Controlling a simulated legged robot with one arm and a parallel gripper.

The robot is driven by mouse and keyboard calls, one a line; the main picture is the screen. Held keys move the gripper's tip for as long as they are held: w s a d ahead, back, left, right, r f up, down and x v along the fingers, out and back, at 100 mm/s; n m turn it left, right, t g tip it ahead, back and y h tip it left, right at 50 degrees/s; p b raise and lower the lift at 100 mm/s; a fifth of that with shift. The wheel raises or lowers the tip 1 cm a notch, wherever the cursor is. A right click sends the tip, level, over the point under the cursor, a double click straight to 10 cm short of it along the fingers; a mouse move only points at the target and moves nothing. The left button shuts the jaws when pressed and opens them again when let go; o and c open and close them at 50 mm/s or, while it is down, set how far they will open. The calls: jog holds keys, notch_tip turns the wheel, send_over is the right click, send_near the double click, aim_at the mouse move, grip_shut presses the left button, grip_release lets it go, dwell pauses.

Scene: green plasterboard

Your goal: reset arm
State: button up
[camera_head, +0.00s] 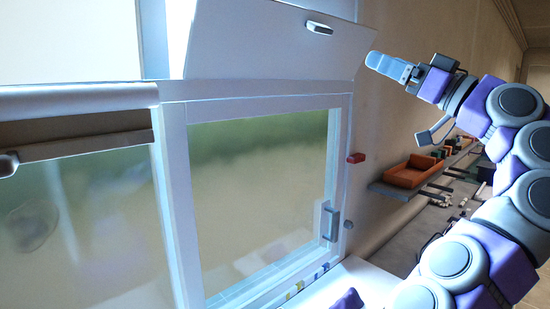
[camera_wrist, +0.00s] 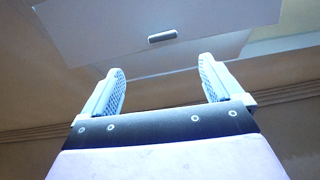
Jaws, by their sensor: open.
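My arm (camera_head: 515,150), in purple and grey segments, rises on the right side of the head view. My gripper (camera_head: 374,62) is at its upper end, pointing left, near the right corner of a white panel (camera_head: 260,45) with a dark handle (camera_head: 319,28). In the wrist view my gripper (camera_wrist: 160,92) shows two light-blue fingers spread wide, with nothing between them. The same panel (camera_wrist: 110,30) and its handle (camera_wrist: 162,36) appear beyond the fingertips. I cannot tell how far the fingertips are from the panel.
A white-framed window (camera_head: 265,190) with a handle (camera_head: 330,222) fills the centre. A shelf (camera_head: 400,191) on the right wall holds an orange tray (camera_head: 412,172). A small red object (camera_head: 356,158) is beside the window frame. A brown-fronted unit (camera_head: 85,137) is at left.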

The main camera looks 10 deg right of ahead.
jog(key=a+f+g+y, duration=0.1)
jog(key=a+f+g, duration=0.25)
jog(key=a, duration=0.45)
jog(key=a+f+g+y, duration=0.1)
jog(key=a+f+g, duration=0.1)
jog(key=a+g, duration=0.45)
jog(key=s+a+f+m+g+h, duration=0.1)
jog(key=s+a+f+g+h, duration=0.1)
jog(key=s+a+f, duration=0.35)
jog(key=s+a+f+g+h, duration=0.1)
jog(key=s+a+f+h, duration=0.15)
jog(key=a+f, duration=0.55)
jog(key=s+d+f+m+g+h, duration=0.1)
jog(key=s+f+h, duration=0.3)
jog(key=f, duration=0.6)
jog(key=s+d+f+m+g+h, duration=0.1)
jog(key=s+d+f+g+h, duration=0.1)
jog(key=s+f, duration=0.55)
jog(key=s+d+f+m+g+h, duration=0.1)
jog(key=s+d+f+m+h, duration=0.1)
jog(key=s+d+f, duration=0.4)
jog(key=s+d+f+m+g+h, duration=0.2)
jog(key=s+d+f, duration=0.3)
jog(key=s+f, duration=0.5)
notch_tip(320, 180, down, 4)
jog(key=shift+d+r+g+h, duration=0.1)
jog(key=shift+d+g+h, duration=0.2)
jog(key=shift+d+h, duration=0.15)
jog(key=shift+a, duration=0.1)
